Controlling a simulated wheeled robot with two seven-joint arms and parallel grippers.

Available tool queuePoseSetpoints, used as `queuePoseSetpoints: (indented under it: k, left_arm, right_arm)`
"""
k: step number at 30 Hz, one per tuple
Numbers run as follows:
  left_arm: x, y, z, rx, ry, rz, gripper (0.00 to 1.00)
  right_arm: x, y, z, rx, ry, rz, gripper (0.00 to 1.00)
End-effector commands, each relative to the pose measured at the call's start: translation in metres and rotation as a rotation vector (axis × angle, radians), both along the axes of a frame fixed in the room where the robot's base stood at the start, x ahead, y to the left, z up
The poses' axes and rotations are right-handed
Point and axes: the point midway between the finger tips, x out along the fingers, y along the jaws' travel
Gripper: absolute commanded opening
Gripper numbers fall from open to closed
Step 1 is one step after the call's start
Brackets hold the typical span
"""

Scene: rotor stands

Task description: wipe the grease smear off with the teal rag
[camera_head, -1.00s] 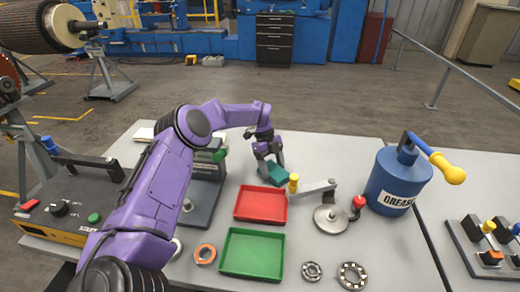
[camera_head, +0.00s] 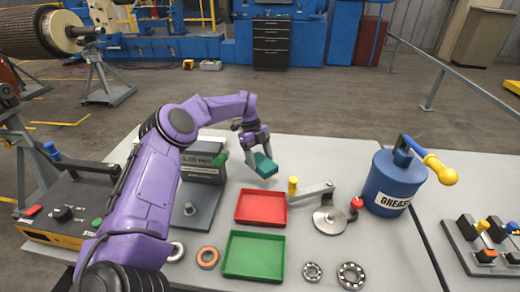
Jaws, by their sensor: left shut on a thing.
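The teal rag (camera_head: 264,165) is a small folded block in the grip of my left gripper (camera_head: 258,152). The gripper is shut on it and holds it above the table, behind the red tray. The rag appears lifted clear of the surface, though the exact gap is hard to judge. No grease smear can be made out on the bare table. My right gripper is not in view.
A red tray (camera_head: 238,207) and a green tray (camera_head: 227,255) lie in front. A metal arm fixture (camera_head: 330,218) and a blue grease pot (camera_head: 392,180) stand to the right. A grey press-like device (camera_head: 203,200) stands left. Bearings and rings lie near the front.

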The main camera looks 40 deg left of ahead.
Motion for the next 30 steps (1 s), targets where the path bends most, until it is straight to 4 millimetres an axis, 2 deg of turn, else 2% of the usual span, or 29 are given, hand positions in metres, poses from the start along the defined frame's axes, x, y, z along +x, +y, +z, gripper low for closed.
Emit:
queuePoseSetpoints:
  k: [3, 9, 26, 30]
  left_arm:
    - [0.000, 0.000, 0.014, 0.001, -0.002, 0.000, 0.43]
    - [0.000, 0.000, 0.027, 0.000, 0.000, 0.000, 0.43]
    - [0.000, 0.000, 0.028, 0.001, 0.000, 0.000, 0.43]
    - [0.001, 0.001, 0.044, 0.000, -0.004, -0.001, 0.43]
  right_arm:
    - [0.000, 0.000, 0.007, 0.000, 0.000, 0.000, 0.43]
    - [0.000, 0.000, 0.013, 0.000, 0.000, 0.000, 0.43]
    - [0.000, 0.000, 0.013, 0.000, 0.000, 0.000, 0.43]
    - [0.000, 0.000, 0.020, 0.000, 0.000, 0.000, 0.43]
